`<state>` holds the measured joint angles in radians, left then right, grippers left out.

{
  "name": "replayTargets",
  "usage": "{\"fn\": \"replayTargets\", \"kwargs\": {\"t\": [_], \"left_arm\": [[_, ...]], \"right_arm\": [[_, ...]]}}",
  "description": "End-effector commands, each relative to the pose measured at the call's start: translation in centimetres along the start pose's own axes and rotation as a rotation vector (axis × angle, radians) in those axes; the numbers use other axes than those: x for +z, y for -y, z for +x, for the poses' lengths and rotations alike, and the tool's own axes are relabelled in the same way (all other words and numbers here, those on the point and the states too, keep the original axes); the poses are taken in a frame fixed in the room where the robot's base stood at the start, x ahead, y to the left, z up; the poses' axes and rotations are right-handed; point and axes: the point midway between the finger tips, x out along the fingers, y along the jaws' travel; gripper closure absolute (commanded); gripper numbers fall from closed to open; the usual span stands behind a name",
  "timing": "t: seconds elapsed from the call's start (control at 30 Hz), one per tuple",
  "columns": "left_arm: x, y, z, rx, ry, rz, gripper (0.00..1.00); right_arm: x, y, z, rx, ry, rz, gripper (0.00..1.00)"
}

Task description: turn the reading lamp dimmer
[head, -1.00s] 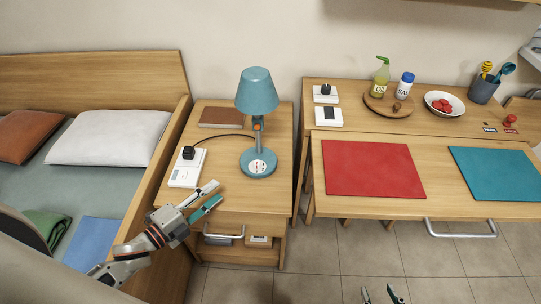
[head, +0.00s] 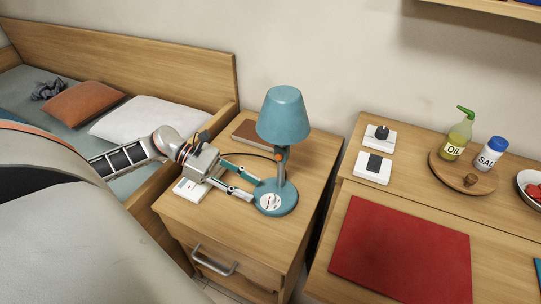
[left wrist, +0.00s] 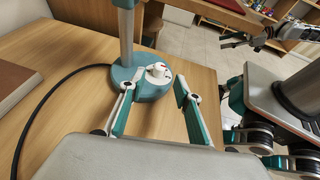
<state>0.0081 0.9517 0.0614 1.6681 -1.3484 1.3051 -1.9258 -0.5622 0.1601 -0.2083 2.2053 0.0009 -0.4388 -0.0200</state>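The teal reading lamp (head: 284,118) stands upright on the wooden nightstand (head: 312,172). Its round base carries a small white knob with a red mark (left wrist: 158,70), which also shows in the head view (head: 271,200). My left gripper (head: 257,189) is open and empty, low beside the lamp base. In the left wrist view its fingers (left wrist: 155,86) point at the knob, one towards each side of it; I cannot tell whether either touches it. My right gripper (left wrist: 234,40) shows small at the upper right of the left wrist view, its fingers apart and empty.
A brown book (head: 250,133) lies behind the lamp, and a dark cord (left wrist: 38,108) runs from its base. A white plug box (head: 190,190) is partly behind my left gripper. The bed stands left. The desk at right holds a black-knob box (head: 379,136) and a switch box (head: 372,168).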

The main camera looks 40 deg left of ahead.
Motion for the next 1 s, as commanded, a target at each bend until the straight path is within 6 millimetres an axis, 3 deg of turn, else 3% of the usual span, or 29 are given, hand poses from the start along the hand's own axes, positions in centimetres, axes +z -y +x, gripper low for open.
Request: {"fn": "replayTargets", "kwargs": {"t": [0.33,0.73,0.77,0.87,0.9,1.0], "left_arm": [[0.1,0.0,5.0,0.001,0.004,-0.002,0.67],[0.1,0.0,5.9,0.001,0.002,-0.003,0.67],[0.1,0.0,5.9,0.001,0.002,-0.003,0.70],[0.1,0.0,5.9,0.001,0.002,-0.003,0.96],[0.1,0.0,5.9,0.001,0.002,-0.004,1.00],[0.1,0.0,5.9,0.001,0.002,-0.004,1.00]], "right_arm": [[0.6,0.5,-0.4,-0.007,0.011,0.006,0.60],[-0.3,0.1,0.0,-0.001,-0.008,0.004,0.60],[-0.4,0.0,0.0,-0.001,-0.010,0.004,0.60],[-0.5,0.0,0.1,0.000,-0.011,0.003,0.60],[-0.4,0.0,0.1,0.000,-0.010,0.003,0.60],[-0.2,0.0,0.1,-0.001,-0.006,0.003,0.60]]}}
